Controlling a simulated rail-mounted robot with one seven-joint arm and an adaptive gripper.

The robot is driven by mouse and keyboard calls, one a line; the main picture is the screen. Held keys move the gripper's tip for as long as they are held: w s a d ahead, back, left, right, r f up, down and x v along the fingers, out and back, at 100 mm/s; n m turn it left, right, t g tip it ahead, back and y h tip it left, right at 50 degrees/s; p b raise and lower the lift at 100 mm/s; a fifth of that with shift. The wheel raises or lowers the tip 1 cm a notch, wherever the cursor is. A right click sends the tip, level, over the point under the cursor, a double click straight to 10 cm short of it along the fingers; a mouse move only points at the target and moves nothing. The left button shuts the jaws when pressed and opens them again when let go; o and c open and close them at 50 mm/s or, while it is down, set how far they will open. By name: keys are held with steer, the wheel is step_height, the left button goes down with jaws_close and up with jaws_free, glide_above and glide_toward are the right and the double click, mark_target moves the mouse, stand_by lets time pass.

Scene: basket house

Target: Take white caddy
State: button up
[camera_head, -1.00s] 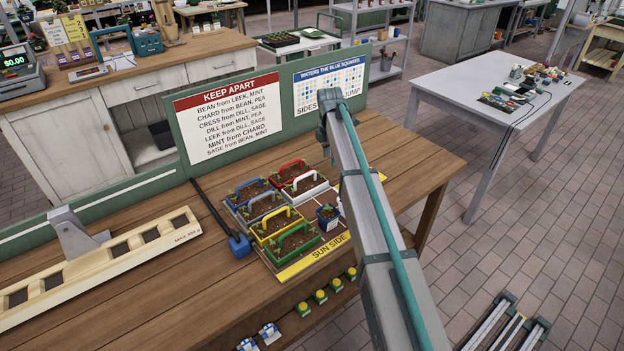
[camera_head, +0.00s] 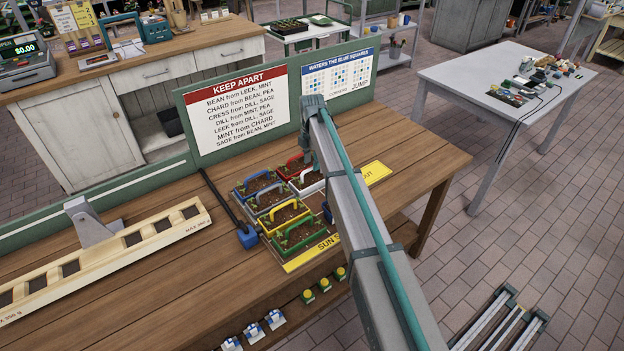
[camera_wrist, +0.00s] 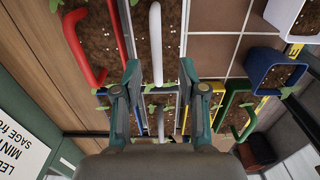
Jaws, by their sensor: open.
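The white caddy (camera_head: 308,184) is a soil-filled planter with an upright white handle. It stands at the right of the caddy group on the workbench (camera_head: 418,165), partly hidden by my arm. In the wrist view its white handle (camera_wrist: 155,42) runs between the tips of my open gripper (camera_wrist: 160,76), closer to the left finger. I cannot tell whether the fingertips are level with the handle or above it. Nothing is gripped.
A red caddy (camera_head: 293,164) sits close beside the white one. Blue (camera_head: 256,184), grey (camera_head: 267,201), yellow (camera_head: 283,215) and green caddies (camera_head: 299,234) crowd nearby. A sign board (camera_head: 238,110) stands behind. The bench's right end is clear.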

mark_target(312, 175)
steer(key=shift+w+f+p, duration=0.2)
steer(key=shift+f+p, duration=0.65)
steer(key=shift+f, duration=1.2)
jaws_close()
